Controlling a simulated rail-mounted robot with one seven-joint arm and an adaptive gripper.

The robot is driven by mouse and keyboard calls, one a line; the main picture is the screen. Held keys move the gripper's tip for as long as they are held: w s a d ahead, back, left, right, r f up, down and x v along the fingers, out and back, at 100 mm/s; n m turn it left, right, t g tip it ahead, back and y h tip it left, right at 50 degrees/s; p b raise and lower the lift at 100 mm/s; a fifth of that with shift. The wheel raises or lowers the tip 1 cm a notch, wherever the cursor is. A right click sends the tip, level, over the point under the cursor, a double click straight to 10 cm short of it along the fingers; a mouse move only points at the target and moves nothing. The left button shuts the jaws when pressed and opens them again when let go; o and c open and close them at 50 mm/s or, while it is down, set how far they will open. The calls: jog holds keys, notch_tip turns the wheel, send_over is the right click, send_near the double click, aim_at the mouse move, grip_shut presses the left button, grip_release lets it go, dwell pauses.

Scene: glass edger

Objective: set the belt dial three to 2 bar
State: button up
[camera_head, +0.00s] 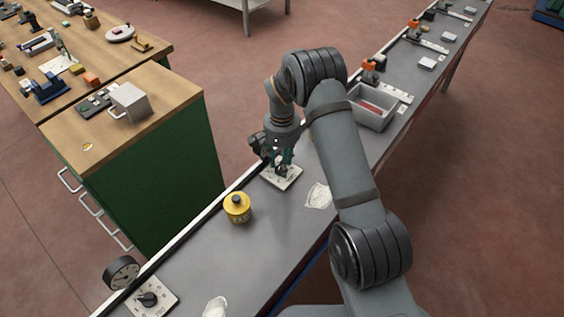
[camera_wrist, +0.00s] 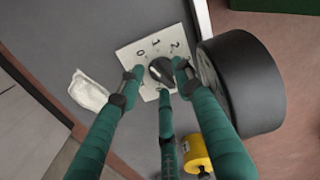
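The dial under my gripper has a pale plate (camera_head: 291,180) on the grey belt edge. In the wrist view the plate (camera_wrist: 133,57) shows the marks 0, 1 and 2 around a black knob (camera_wrist: 160,71). Which mark the knob points at is too small to read surely. My gripper (camera_head: 281,163) is above the plate, its three green fingers spread around the knob. In the wrist view my gripper (camera_wrist: 158,82) shows a gap between the left fingertip and the knob. A dark round gauge (camera_wrist: 243,82) stands right beside the plate; its face is hidden.
A yellow weight (camera_head: 237,208) stands on the belt nearer me. Another dial (camera_head: 151,298) with a gauge (camera_head: 122,272) is at the near end. A white cloth-like patch (camera_head: 318,196) lies right of the plate. A grey bin (camera_head: 371,108) is farther along. A green cabinet (camera_head: 165,165) stands left.

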jog(key=shift+c, duration=1.2)
grip_shut()
jog(key=shift+f+m+b, duration=0.15)
jog(key=shift+m+b, duration=0.25)
jog(key=shift+b, duration=0.2)
jog(key=shift+f+m+b, duration=0.1)
jog(key=shift+m+b, duration=0.5)
jog(key=shift+b, duration=0.2)
jog(key=m+b, duration=0.4)
jog(key=shift+a, duration=0.1)
jog(key=m+b, duration=0.4)
jog(key=shift+s+m, duration=0.1)
jog(key=shift+m, duration=0.2)
jog(key=shift+a+r+m+b, duration=0.1)
jog(key=shift+r+m+b, duration=0.05)
jog(key=shift+m+b, duration=0.55)
jog(key=shift+r+m+b, duration=0.1)
jog(key=shift+m+b, duration=0.3)
jog(key=shift+m, duration=0.5)
